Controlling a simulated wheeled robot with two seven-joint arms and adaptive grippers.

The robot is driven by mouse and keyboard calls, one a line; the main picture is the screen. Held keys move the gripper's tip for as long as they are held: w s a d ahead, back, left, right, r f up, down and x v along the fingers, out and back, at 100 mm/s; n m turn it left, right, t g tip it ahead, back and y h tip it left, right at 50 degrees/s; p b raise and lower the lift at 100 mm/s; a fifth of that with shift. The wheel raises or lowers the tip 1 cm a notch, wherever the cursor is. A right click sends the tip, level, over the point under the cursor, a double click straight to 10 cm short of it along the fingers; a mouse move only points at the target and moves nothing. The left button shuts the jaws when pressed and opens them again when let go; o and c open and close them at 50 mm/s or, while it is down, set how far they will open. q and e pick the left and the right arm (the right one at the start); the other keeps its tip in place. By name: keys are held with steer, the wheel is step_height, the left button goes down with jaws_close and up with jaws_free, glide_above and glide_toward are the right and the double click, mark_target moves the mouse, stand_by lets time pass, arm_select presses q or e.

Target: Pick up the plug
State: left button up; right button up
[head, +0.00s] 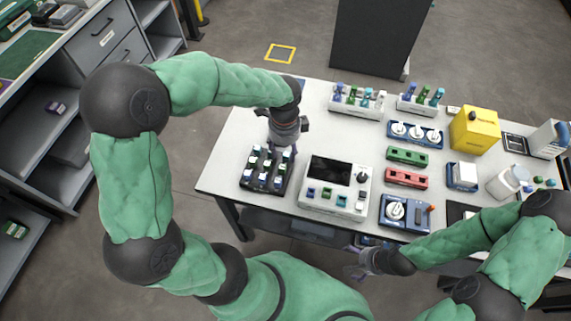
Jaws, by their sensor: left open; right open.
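A black rack (246,187) at the table's left end holds several small plugs (263,179) with pale and blue parts, standing in rows. Which one is the task's plug I cannot tell. My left gripper (285,152) is open and points down over the rack's back right part. Its fingertips overlap the rack's edge in this view, so I cannot tell whether they touch a plug. My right gripper (353,260) is open and empty, in front of the table's front edge, away from the rack.
A white device with a dark screen (331,170) stands right of the rack. Racks of coloured pieces (357,101), a green block (407,157), a red block (406,178), a blue device (407,211) and a yellow box (474,130) fill the right. The table's (226,150) left end is clear.

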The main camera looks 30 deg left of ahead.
mark_target(282, 167)
arm_select(q)
step_height(282, 167, down, 5)
steer(key=shift+s+r+b, duration=0.1)
steer(key=shift+r+b, duration=0.05)
steer(key=shift+b, duration=0.55)
steer(key=f+b, duration=0.1)
steer(key=f, duration=0.1)
steer(key=s+f+b, duration=0.1)
steer(key=f, duration=0.1)
steer(key=shift+a+f, duration=0.15)
steer(key=shift+f, duration=0.05)
steer(key=shift+f+b, duration=0.3)
steer(key=shift+f, duration=0.1)
steer(key=shift+w+f, duration=0.15)
steer(key=shift+c, duration=0.2)
steer(key=shift+r, duration=0.2)
steer(key=c, duration=0.9)
